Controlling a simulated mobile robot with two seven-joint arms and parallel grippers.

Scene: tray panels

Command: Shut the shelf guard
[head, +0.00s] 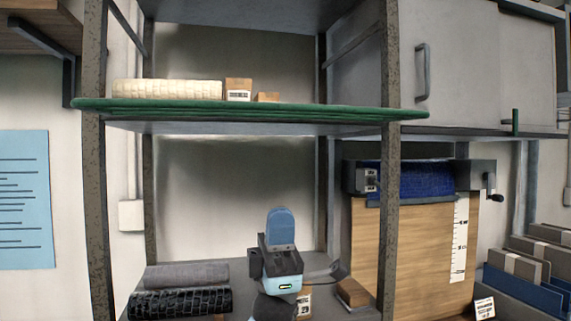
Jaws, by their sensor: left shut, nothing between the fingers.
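The shelf guard (250,111) is a long green panel of thin bars across the front of the upper shelf. I see it nearly edge-on as a narrow, almost level band. Its ends reach past both front posts, so it seems folded out towards me rather than standing upright. My left gripper (281,213) is below the guard, in front of the lower bay, with its blue fingers pointing up. It is shut and empty, and a clear gap separates it from the guard. My right gripper is not in view.
A cream roll (167,93) and small boxes (238,89) sit on the upper shelf behind the guard. Dark rolls (180,303) lie on the lower shelf. Speckled posts (389,180) stand at both sides. A blue roll holder with a crank (415,180) is at the right.

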